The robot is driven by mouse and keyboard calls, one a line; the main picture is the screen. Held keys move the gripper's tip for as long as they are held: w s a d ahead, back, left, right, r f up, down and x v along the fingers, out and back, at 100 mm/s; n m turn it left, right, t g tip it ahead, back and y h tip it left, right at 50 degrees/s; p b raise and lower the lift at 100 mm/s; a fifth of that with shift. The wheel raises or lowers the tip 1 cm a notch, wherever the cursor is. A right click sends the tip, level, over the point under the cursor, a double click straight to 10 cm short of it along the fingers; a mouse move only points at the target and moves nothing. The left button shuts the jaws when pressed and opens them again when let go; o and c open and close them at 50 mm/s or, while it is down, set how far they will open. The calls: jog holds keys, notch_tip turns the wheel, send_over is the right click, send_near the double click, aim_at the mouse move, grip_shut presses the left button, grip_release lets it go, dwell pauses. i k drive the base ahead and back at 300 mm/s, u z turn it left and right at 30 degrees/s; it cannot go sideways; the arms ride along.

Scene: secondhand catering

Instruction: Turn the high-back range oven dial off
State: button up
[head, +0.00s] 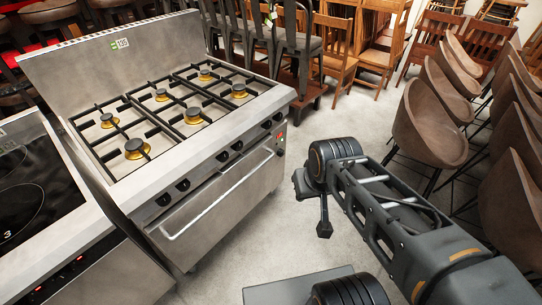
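The high-back range (196,150) stands left of centre, a steel cooker with a tall plain back panel (118,58) and several brass-coloured burners under black grates. A row of small dark dials runs along its front panel, including one at the left end (163,199) and one at the right end (278,116). A small red light (281,136) shows at the panel's right end. The dials' markings are too small to read, and I cannot tell which one is for the oven. My gripper (324,226) hangs in front of the range's right side, apart from it. Its fingers are not clear.
A long oven door handle (218,196) sticks out below the dials. A second cooker with a dark glass top (32,185) stands close at the left. Brown tub chairs (428,125) line the right, and wooden chairs (335,45) fill the back. Pale floor (340,110) between is free.

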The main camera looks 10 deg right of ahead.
aim_at(280, 151)
jog(key=u, duration=0.3)
jog(key=i, duration=1.25)
jog(key=z, duration=0.8)
